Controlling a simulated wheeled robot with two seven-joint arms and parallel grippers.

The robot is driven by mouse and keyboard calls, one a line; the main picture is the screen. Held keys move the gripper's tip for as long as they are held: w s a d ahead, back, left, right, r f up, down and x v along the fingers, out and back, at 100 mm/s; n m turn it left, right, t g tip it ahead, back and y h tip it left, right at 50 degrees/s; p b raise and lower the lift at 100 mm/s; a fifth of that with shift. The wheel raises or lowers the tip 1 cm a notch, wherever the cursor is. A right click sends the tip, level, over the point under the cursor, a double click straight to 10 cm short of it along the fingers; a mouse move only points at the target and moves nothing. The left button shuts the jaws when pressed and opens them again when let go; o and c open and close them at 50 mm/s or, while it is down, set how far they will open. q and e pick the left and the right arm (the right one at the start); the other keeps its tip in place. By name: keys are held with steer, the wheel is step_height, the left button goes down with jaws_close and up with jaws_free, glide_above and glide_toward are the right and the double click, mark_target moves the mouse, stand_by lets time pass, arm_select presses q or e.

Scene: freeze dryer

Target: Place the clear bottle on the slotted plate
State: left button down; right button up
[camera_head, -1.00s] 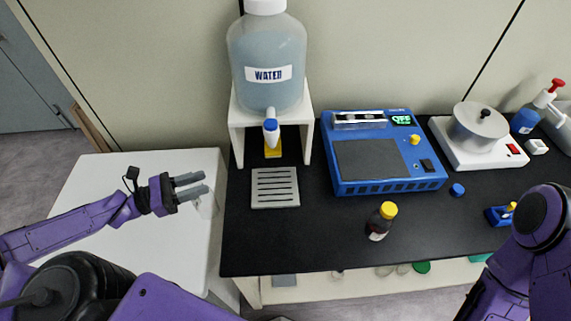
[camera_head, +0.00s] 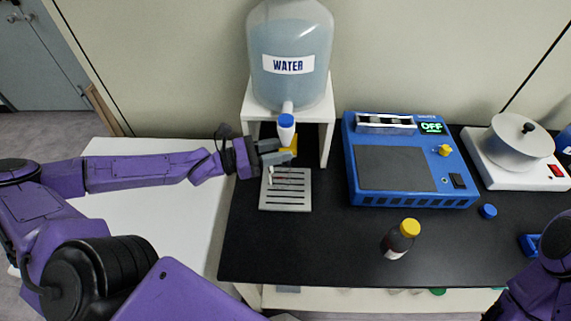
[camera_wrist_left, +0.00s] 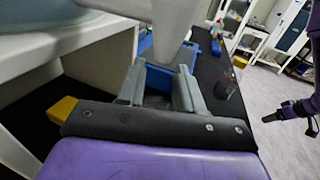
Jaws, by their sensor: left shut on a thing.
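The slotted plate (camera_head: 285,208) is a light grey plate with dark slots, lying on the black bench top in front of the water stand. My left gripper (camera_head: 277,155) is over the back part of the plate, just below the blue-topped tap. It is shut on the clear bottle (camera_head: 271,176), which is very faint and mostly hidden by the fingers. I cannot tell whether the bottle touches the plate. In the left wrist view, the fingers (camera_wrist_left: 160,88) point forward under the white tap (camera_wrist_left: 170,20). My right gripper (camera_wrist_left: 290,112) shows small and dark at that view's right edge.
A large water jug (camera_head: 289,60) stands on a white stand (camera_head: 327,128) behind the plate. A blue device (camera_head: 408,165) is to the right. A brown bottle with a yellow cap (camera_head: 399,240) stands nearer the front. The bench between it and the plate is clear.

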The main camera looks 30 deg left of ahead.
arm_select(q)
steer(key=shift+w+d+f, duration=0.1)
steer(key=shift+w+d, duration=0.1)
steer(key=shift+d, duration=0.1)
steer(key=shift+w+d+b, duration=0.2)
steer(key=shift+b, duration=0.2)
steer(key=f, duration=0.1)
steer(key=f+b, duration=0.1)
steer(key=shift+w+d+f, duration=0.25)
steer(key=shift+f, duration=0.05)
steer(key=shift+a+f, duration=0.1)
steer(key=shift+f, duration=0.25)
steer(key=shift+f+b, duration=0.25)
steer(key=shift+b, duration=0.15)
steer(key=c, duration=0.7)
jaws_free()
steer(key=shift+c, duration=0.2)
steer(key=shift+r, duration=0.1)
